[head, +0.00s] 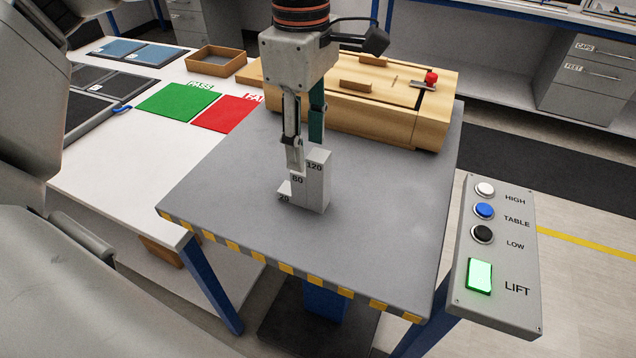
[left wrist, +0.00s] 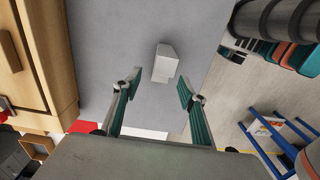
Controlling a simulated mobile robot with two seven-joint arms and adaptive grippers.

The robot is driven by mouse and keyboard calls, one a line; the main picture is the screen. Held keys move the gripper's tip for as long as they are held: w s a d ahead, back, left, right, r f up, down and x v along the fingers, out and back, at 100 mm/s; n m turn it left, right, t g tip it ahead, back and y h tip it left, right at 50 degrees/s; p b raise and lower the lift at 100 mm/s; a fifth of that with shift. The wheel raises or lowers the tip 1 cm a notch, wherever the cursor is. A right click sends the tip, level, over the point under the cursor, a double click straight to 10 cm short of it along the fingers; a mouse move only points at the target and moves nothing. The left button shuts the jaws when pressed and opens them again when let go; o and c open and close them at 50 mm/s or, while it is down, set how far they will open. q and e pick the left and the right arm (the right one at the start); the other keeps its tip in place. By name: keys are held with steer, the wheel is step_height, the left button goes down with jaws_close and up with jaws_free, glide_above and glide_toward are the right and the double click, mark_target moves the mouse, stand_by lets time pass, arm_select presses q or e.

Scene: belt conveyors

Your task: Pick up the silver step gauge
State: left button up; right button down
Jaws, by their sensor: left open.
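The silver step gauge (head: 314,186) stands upright on the grey lift table (head: 390,220). Its steps are marked 20, 80 and 120, with the tallest on the right. My left gripper (head: 306,157) points down right over it, its fingers apart. In the head view the near finger overlaps the gauge's upper part. In the left wrist view the gauge (left wrist: 164,64) shows in the gap beyond the fingertips (left wrist: 159,79), with nothing held. I cannot tell whether a finger touches it. My right gripper is not in view.
A wooden box with a red knob (head: 430,80) stands at the table's back edge. A white bench (head: 100,165) with green (head: 178,101) and red (head: 225,113) mats is at left. A button panel (head: 495,260) is at right. The table's front is clear.

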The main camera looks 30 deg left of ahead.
mark_target(310, 181)
arm_select(q)
steer(key=shift+a+f, duration=0.1)
steer(key=shift+f, duration=1.35)
steer(key=f, duration=0.5)
steer(key=shift+s+d+f+b, duration=0.2)
steer(key=shift+d+f+b, duration=0.15)
steer(key=shift+d+b, duration=0.05)
steer(key=shift+r, duration=0.1)
jaws_close()
